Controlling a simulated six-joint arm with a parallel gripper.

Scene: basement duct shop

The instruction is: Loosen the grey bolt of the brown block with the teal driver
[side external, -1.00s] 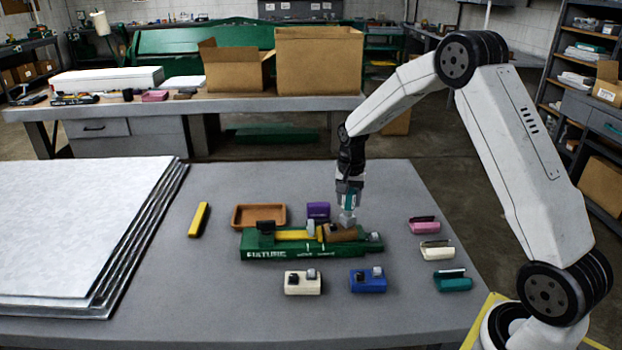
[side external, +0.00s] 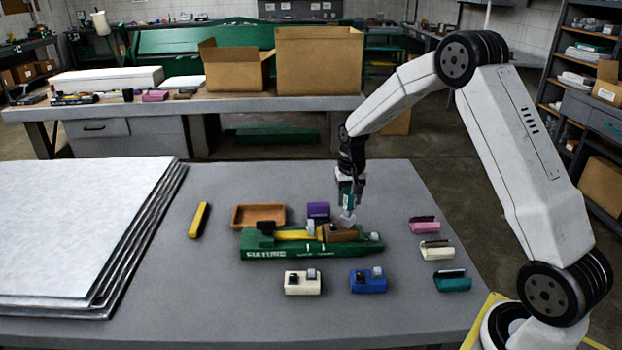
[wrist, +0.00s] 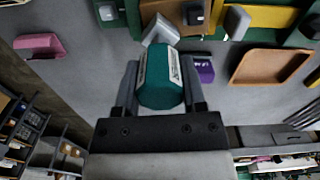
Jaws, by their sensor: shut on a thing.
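My gripper (wrist: 160,92) is shut on the teal driver (wrist: 162,78), which also shows in the side view (side external: 347,199). The driver's pale grey head (wrist: 161,30) points down and is tilted. The brown block (side external: 341,234) sits in the green fixture (side external: 290,253), towards its right end. The driver's head is just above the block in the side view; I cannot tell whether it touches anything. In the wrist view a dark grey bolt (wrist: 195,13) shows on the block, beside the driver's head and apart from it in the picture.
An orange-brown tray (side external: 243,224) and a purple block (side external: 318,210) stand behind the fixture. White (side external: 302,287) and blue (side external: 367,284) blocks stand in front. Pink (side external: 423,227), cream (side external: 436,253) and teal (side external: 453,284) holders line the right. A yellow object (side external: 199,220) lies left, near stacked sheets (side external: 80,220).

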